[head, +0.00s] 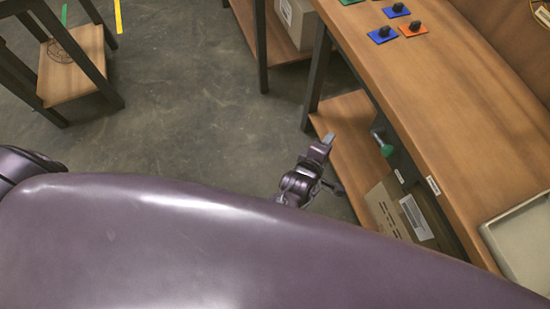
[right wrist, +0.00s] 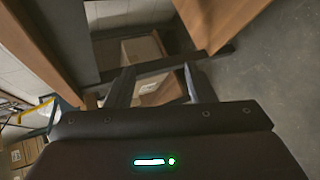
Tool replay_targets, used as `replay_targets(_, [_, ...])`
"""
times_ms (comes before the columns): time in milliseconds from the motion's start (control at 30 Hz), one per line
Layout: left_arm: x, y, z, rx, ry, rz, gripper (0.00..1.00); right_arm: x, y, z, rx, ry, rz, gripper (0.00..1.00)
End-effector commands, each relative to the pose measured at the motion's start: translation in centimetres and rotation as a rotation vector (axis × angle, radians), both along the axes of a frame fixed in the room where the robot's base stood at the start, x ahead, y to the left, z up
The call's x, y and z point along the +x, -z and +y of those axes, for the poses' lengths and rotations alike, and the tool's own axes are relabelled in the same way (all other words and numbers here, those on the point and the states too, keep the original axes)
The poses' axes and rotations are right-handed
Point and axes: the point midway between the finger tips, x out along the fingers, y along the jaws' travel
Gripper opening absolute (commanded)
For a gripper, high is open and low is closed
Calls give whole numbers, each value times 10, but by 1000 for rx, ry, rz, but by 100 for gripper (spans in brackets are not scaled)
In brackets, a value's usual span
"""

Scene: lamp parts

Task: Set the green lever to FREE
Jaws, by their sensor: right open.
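The green lever (head: 386,149) shows in the head view at the front of the long wooden bench, below its top edge. It has a green knob and a grey base. Two small white labels (head: 433,185) are near it on the bench front; their words are too small to read. My right gripper (head: 328,140) is left of the lever, over the floor and lower shelf edge, apart from it. In the right wrist view my right gripper (right wrist: 157,82) is open, with nothing between its fingers. The lever cannot be made out there. My left gripper is out of view.
The bench top (head: 450,90) carries blue and orange plates with black knobs (head: 412,28) and a pale tray (head: 520,240). Cardboard boxes (head: 385,207) sit on the shelf below. A dark bench leg (head: 316,75) stands beyond my gripper.

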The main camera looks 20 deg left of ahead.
Motion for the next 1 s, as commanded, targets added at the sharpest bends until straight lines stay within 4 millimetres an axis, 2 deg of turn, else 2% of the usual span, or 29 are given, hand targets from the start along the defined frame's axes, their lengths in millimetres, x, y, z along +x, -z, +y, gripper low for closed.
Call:
replay_targets(267, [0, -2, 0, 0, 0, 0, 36, -5, 12, 54, 233, -23, 63, 49])
replay_targets(600, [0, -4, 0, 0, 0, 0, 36, -29, 36, 110, 476, 24, 209, 49])
replay_targets(800, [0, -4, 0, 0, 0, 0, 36, -45, 50, 125, 552, 89, 285, 49])
replay_targets(1000, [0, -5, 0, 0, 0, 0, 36, -54, 57, 129, 580, 135, 319, 49])
